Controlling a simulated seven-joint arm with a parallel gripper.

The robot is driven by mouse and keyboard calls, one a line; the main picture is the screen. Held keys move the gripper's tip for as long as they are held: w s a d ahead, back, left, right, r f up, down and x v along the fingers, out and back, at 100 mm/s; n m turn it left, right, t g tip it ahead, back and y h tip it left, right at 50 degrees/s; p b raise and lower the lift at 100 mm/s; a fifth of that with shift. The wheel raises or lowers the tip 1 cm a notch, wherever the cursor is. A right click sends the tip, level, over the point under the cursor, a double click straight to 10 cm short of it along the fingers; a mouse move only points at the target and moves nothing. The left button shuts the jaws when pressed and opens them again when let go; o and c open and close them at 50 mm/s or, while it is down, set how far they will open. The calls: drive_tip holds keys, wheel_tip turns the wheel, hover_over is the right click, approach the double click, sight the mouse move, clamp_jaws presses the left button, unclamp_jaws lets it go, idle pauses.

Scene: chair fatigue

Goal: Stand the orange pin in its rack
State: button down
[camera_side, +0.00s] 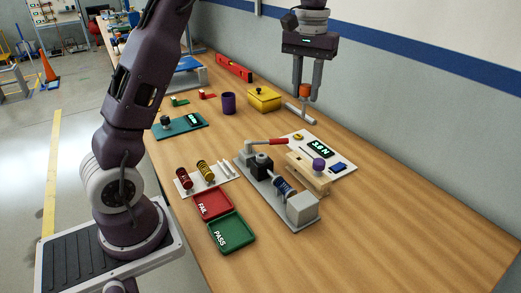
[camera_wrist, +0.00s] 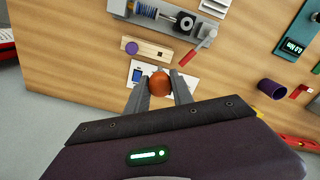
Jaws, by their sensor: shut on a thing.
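The orange pin's round orange head (camera_side: 305,90) is between the fingers of my gripper (camera_side: 307,94), which is shut on it above the back right of the table. In the wrist view the orange head (camera_wrist: 159,84) sits between the fingertips (camera_wrist: 160,82); its shaft is hidden there. The wooden rack (camera_side: 305,178) stands well nearer the side camera than my gripper. A purple-headed pin (camera_side: 319,165) stands in it. In the wrist view the rack (camera_wrist: 155,50) lies beyond the fingertips, with the purple head (camera_wrist: 131,47) towards its left end.
A grey clamp fixture (camera_side: 262,185) with a red handle stands beside the rack. A white board with a display (camera_side: 320,149) lies behind it. A grey bar (camera_side: 300,113) shows just below my fingertips. A yellow box (camera_side: 264,100) and purple cup (camera_side: 228,103) are left. The right foreground is clear.

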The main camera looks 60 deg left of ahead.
sight(305, 102)
wheel_tip(305, 102, down, 6)
drive_tip(key=shift+r, duration=0.25)
drive_tip(key=shift+f, duration=2.9)
drive_tip(key=shift+f, duration=2.8)
drive_tip(key=c, duration=1)
unclamp_jaws()
drive_tip(key=shift+c, duration=0.2)
wheel_tip(305, 102, up, 7)
